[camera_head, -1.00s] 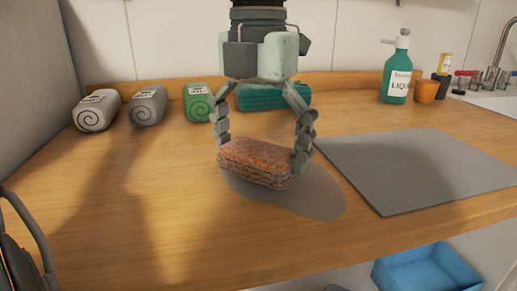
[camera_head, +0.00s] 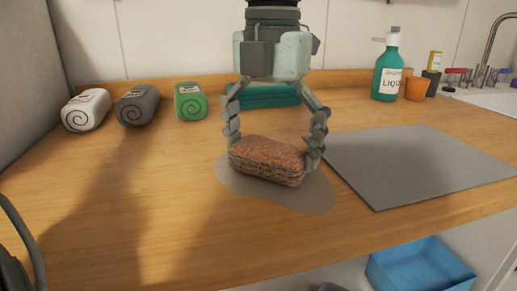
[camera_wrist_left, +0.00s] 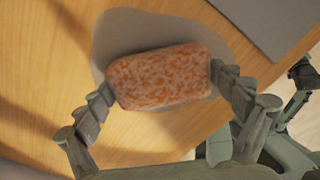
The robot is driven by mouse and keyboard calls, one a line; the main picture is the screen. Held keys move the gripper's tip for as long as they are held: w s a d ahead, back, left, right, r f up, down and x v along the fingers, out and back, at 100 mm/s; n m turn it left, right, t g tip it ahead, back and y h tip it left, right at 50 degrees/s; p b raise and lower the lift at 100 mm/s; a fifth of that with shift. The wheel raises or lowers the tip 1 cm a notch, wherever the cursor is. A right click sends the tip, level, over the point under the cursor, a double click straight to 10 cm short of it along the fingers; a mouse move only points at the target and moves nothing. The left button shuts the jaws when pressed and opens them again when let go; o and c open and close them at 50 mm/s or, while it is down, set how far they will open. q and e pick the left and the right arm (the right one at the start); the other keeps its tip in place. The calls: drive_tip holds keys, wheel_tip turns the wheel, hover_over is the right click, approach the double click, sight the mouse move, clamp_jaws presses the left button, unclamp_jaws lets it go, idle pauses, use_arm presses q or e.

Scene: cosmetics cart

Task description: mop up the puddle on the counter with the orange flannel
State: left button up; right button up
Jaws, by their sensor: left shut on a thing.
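The orange flannel (camera_head: 266,160) is a folded, speckled orange-and-grey block. My left gripper (camera_head: 273,152) reaches down from above and is shut on the flannel's two ends. The puddle (camera_head: 305,198) is a thin grey patch on the wooden counter (camera_head: 150,215). The flannel is over its middle and hides that part; grey shows on several sides. I cannot tell whether the flannel presses on the counter. In the left wrist view the flannel (camera_wrist_left: 160,77) lies between the fingers, with the puddle (camera_wrist_left: 115,33) around its upper side.
A grey mat (camera_head: 415,165) lies right of the puddle. White (camera_head: 85,110), dark grey (camera_head: 137,106) and green (camera_head: 190,101) rolls stand at the back left, a teal folded cloth (camera_head: 265,96) behind my gripper. A green bottle (camera_head: 387,72) and orange cup (camera_head: 416,88) are back right.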

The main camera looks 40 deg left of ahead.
sight(250, 148)
use_arm(q)
drive_tip(key=shift+w+d, duration=1.05)
drive_tip(key=shift+w, duration=0.1)
drive_tip(key=shift+s+a+f+b, duration=0.15)
drive_tip(key=shift+s+a+b, duration=0.45)
drive_tip(key=shift+s+a, duration=1.4)
drive_tip(key=shift+s, duration=0.25)
wheel_tip(250, 148, up, 8)
drive_tip(key=p, duration=0.5)
drive_tip(key=shift+r+p, duration=0.2)
drive_tip(key=shift+p, duration=0.1)
drive_tip(key=shift+f, duration=0.25)
wheel_tip(250, 148, down, 7)
drive_tip(key=b, duration=0.5)
drive_tip(key=shift+r+b, duration=0.2)
drive_tip(key=shift+b, duration=0.2)
drive_tip(key=shift+f+b, duration=0.5)
drive_tip(key=shift+f, duration=0.1)
drive_tip(key=shift+d, duration=0.1)
